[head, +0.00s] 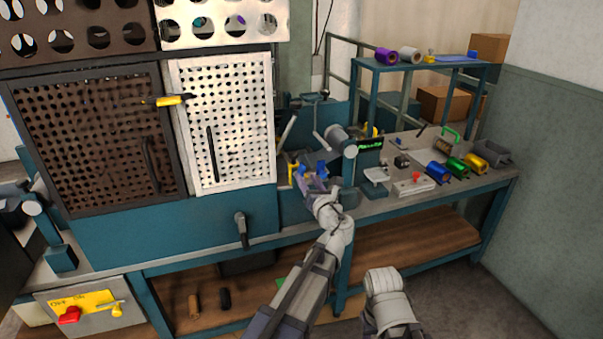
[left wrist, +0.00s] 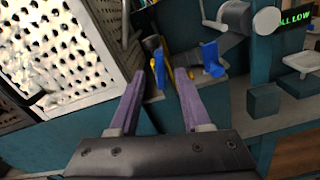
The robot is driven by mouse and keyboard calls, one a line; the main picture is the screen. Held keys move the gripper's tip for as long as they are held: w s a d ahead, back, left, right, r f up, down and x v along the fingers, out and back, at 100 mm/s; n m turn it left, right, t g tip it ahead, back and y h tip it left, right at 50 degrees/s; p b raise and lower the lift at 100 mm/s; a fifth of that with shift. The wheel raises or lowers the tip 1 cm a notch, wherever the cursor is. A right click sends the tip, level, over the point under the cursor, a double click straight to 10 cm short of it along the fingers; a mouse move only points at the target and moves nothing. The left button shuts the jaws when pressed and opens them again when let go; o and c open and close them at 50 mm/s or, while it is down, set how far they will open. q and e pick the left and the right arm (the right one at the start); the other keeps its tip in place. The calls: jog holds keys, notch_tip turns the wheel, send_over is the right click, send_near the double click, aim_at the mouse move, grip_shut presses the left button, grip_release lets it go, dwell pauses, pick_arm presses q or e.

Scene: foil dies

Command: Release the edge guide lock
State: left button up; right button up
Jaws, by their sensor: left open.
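My left gripper (head: 312,180) is open at the machine in the middle of the bench. In the left wrist view its two purple fingers (left wrist: 162,85) stand apart with nothing held between them. Just beyond the fingertips is an upright blue piece (left wrist: 159,67) with yellow parts (left wrist: 151,43) beside it. A second blue piece (left wrist: 211,58) stands further right, past the right fingertip. In the head view a blue piece (head: 322,167) shows just above the gripper. I cannot tell which of these parts is the edge guide lock. My right gripper is not in view.
A white perforated door (head: 228,165) stands close to the left of the gripper. A grey roller (head: 341,140) and a green-lettered display (head: 369,145) are at the right. Blue, green and gold foil rolls (head: 457,167) lie further right on the bench.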

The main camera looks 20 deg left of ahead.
aim_at(303, 173)
pick_arm(q)
jog(key=shift+x, duration=2.6)
jog(key=shift+c, duration=0.2)
grip_shut()
